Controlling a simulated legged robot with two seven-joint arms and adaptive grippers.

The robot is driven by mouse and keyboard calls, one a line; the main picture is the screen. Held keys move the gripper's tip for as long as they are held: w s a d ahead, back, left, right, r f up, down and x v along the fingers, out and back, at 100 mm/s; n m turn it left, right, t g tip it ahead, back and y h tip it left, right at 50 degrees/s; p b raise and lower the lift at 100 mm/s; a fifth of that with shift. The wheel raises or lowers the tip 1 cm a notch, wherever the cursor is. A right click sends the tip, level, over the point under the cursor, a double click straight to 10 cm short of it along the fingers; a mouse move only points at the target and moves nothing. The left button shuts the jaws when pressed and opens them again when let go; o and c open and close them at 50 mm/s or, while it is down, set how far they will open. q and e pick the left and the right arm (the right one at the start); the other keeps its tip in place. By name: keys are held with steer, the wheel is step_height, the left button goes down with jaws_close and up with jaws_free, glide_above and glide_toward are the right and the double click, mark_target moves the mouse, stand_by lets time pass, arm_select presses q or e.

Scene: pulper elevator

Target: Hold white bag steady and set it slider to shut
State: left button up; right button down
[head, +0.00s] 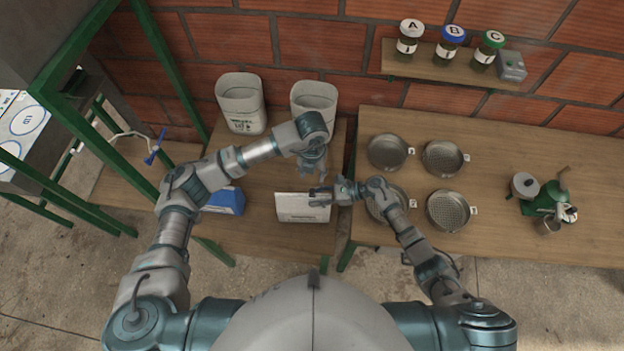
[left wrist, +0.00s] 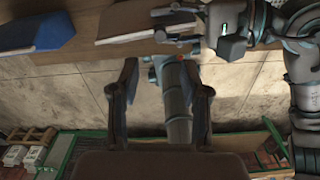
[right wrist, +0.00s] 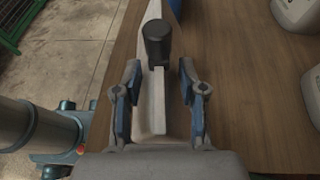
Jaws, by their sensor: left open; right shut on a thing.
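The white bag (head: 302,214) is a flat pale piece near the front edge of the left bench. My right gripper (head: 322,196) is shut on its right end. In the right wrist view the bag (right wrist: 158,105) runs edge-on between the fingers (right wrist: 158,98). A dark rounded piece (right wrist: 158,42) sits on it beyond the fingertips; I cannot tell if this is the slider. My left gripper (head: 312,170) is open and empty, behind and above the bag. In the left wrist view the bag (left wrist: 135,24) lies beyond the spread fingers (left wrist: 165,75).
A blue bag (head: 226,201) lies left of the white one. Two white containers (head: 240,104) (head: 314,100) stand at the back. Metal pans (head: 387,152) and a green device (head: 546,198) stand on the right bench (head: 500,220). A shelf (head: 450,73) holds lidded jars. Green posts rise at left.

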arm_select(q)
steer(key=shift+r, duration=0.55)
steer(key=m+h, duration=0.5)
steer(key=m, duration=1)
glide_toward(312, 190)
steer(key=shift+y, duration=0.3)
steer(key=x, duration=0.9)
steer(key=shift+d, duration=0.25)
jaws_close()
